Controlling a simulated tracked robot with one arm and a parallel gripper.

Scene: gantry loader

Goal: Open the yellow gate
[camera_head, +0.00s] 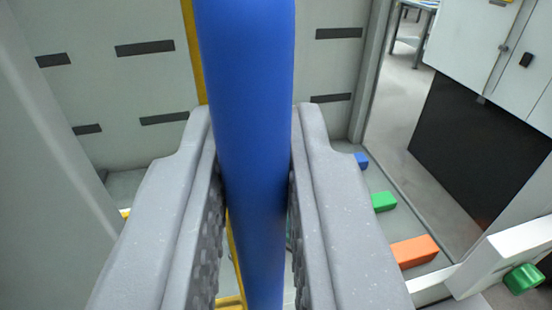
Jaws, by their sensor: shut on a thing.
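My gripper (252,130) is in the middle of the view, with one grey finger on each side of a thick blue bar (245,60). The fingers are shut on the bar, which runs upright from the top edge to the bottom edge. Yellow parts, seemingly of the yellow gate (193,45), show as a thin strip just left of the bar. More yellow shows low between the fingers and at the far left. Most of the gate is hidden behind the bar and my fingers, so I cannot tell how far it stands open.
A pale wall with dark slots (145,48) stands behind. On the right, a blue block (361,160), a green block (384,201) and an orange block (414,251) lie in a row. A white rail (505,252) with a green part (523,278) is at lower right, below a grey cabinet (480,45).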

